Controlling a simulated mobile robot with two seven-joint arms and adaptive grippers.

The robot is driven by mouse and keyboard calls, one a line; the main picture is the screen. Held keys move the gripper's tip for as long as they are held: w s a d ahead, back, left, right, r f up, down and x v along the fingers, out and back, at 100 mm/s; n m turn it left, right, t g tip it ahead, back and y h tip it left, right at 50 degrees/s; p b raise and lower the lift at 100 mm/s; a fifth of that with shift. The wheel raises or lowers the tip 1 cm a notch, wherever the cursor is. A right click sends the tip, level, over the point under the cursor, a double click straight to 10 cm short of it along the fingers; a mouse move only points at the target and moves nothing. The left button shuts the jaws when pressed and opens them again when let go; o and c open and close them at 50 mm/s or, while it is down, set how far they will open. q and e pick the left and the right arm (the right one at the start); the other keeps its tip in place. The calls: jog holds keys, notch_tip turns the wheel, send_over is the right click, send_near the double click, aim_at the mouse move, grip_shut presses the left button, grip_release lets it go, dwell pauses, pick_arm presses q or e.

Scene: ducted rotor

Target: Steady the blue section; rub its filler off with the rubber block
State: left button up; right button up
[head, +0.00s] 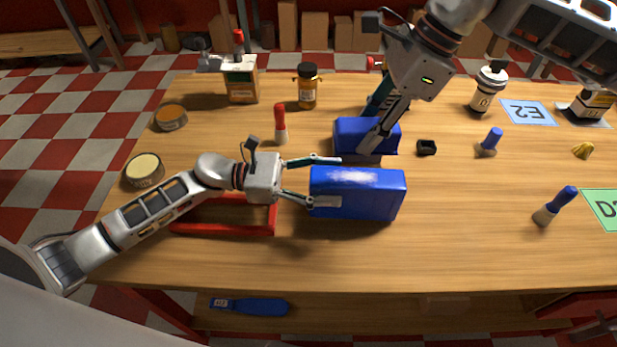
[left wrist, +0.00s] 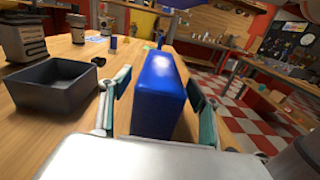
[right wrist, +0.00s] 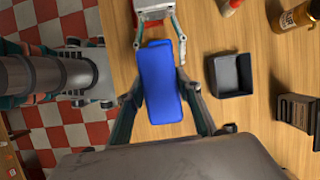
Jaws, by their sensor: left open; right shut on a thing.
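The blue section (head: 357,195) lies on the table in the head view, with a pale patch on top that may be filler or shine. My left gripper (head: 328,181) is open, one finger each side of its left end. The left wrist view shows the section (left wrist: 160,95) between the fingers with gaps. My right gripper (head: 372,143) is shut on a smaller blue block (head: 347,131), apparently the rubber block, raised above the table. In the right wrist view, blue fills the space between its fingers (right wrist: 162,85); block and section are hard to tell apart there.
A dark open tray (left wrist: 60,85) stands beyond the section and also shows in the right wrist view (right wrist: 231,75). A red frame (head: 225,222) is under my left arm. Tins, bottles and a red-handled tool (head: 280,125) stand farther back.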

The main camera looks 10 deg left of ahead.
pick_arm(q)
jog(key=shift+w+d, duration=0.15)
jog(key=shift+d, duration=0.55)
jog(key=c, duration=1.3)
